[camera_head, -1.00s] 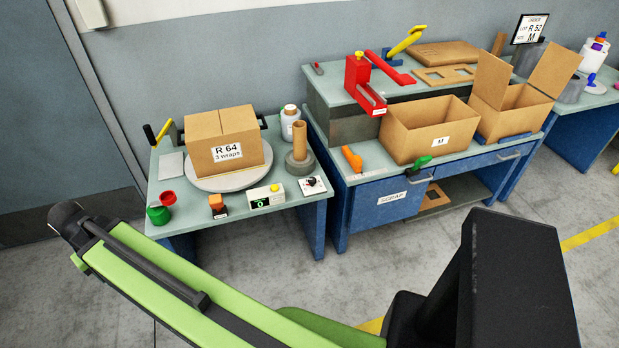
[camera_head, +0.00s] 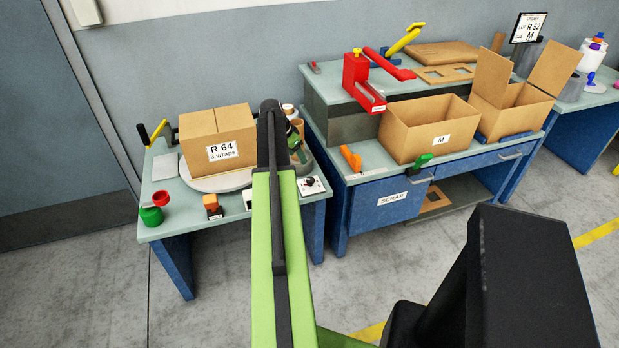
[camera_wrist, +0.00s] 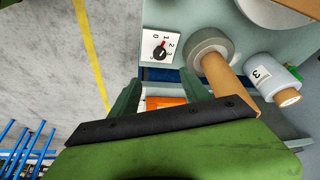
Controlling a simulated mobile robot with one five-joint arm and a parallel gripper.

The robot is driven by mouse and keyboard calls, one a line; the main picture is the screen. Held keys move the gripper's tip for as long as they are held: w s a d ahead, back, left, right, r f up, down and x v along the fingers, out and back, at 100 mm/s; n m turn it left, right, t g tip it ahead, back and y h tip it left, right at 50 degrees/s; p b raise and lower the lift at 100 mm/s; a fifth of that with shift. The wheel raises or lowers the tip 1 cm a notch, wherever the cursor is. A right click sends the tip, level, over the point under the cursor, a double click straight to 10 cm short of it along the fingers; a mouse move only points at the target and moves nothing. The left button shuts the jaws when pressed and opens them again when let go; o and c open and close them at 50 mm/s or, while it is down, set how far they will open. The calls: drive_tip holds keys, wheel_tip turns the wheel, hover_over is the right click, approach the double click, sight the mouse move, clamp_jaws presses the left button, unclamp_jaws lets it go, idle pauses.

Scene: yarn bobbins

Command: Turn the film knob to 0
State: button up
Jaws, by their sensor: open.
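The film knob (camera_head: 310,185) is a small black dial with a red mark on a white plate, at the front right corner of the left table. In the wrist view the knob (camera_wrist: 160,51) sits above the jaws, with digits 0 to 3 around it. Its red mark looks turned toward the upper right, near 1 or 2; I cannot tell which exactly. In the head view my arm's end hides most of the gripper.
A film roll on a cardboard core (camera_wrist: 218,62) stands beside the knob plate. The carton marked R 64 (camera_head: 222,140) sits on a round turntable. A blue workbench (camera_head: 375,205) with an orange tool stands to the right, across a narrow gap.

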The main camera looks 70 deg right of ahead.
sight(310, 179)
drive_tip(key=b+x, duration=1.5)
drive_tip(key=x, duration=0.1)
drive_tip(key=shift+w+f, duration=0.1)
drive_tip(key=shift+f, duration=0.3)
drive_tip(key=shift+d+f, duration=0.2)
drive_tip(key=shift+f, duration=0.05)
drive_tip(key=shift+r, duration=0.1)
